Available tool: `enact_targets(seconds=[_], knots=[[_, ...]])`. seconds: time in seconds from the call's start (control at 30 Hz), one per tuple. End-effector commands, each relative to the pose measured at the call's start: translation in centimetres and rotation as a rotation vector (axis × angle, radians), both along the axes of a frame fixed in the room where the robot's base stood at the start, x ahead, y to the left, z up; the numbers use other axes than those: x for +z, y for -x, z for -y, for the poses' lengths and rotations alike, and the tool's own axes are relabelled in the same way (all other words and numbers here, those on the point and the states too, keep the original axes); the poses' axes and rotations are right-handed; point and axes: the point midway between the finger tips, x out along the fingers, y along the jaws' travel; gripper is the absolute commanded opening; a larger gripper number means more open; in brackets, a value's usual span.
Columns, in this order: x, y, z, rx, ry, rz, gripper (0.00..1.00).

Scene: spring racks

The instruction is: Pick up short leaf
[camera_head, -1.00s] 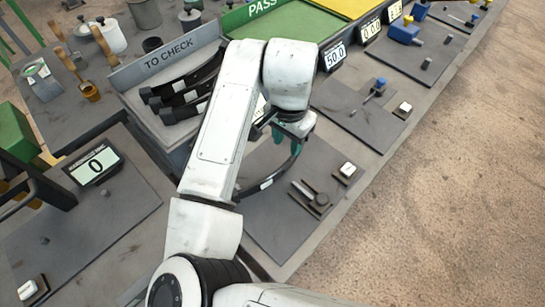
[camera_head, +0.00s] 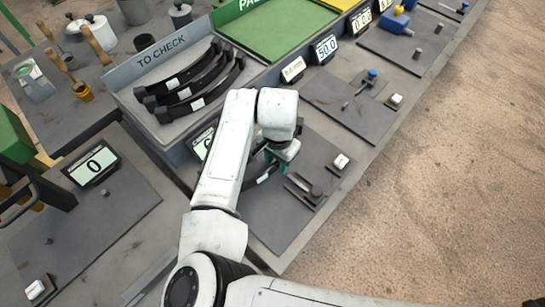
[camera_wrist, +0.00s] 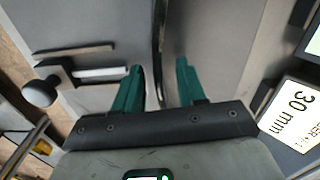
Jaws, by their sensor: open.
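My gripper (camera_wrist: 155,85) has two green fingers that stand apart. In the wrist view a thin dark leaf (camera_wrist: 159,38), seen nearly edge-on, runs between them; I see no finger closed on it. In the head view my gripper (camera_head: 279,158) is low over a grey plate, and part of the dark curved leaf (camera_head: 266,176) shows beside it. My arm hides the rest of this leaf. Several other dark leaves (camera_head: 200,84) with white labels lie in the TO CHECK tray (camera_head: 166,48).
A clamp-like fixture with a round knob (camera_wrist: 40,92) is at the left in the wrist view. A sign reading 30 mm (camera_wrist: 296,112) stands at the right. In the head view a display reading 0 (camera_head: 92,164) stands left, and the green PASS tray (camera_head: 277,32) is behind.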

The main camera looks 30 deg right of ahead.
Motion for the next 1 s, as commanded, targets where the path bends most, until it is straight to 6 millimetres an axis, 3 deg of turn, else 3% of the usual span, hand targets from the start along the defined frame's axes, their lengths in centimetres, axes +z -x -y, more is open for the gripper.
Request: enact_targets(seconds=[0.3, 0.73, 1.0], knots=[[-0.60, 0.01, 0.03, -0.001, 0.001, 0.001, 0.40], [-0.55, 0.00, 0.03, -0.001, 0.001, 0.000, 0.00], [-0.41, -0.08, 0.03, 0.000, 0.002, 0.003, 0.00]])
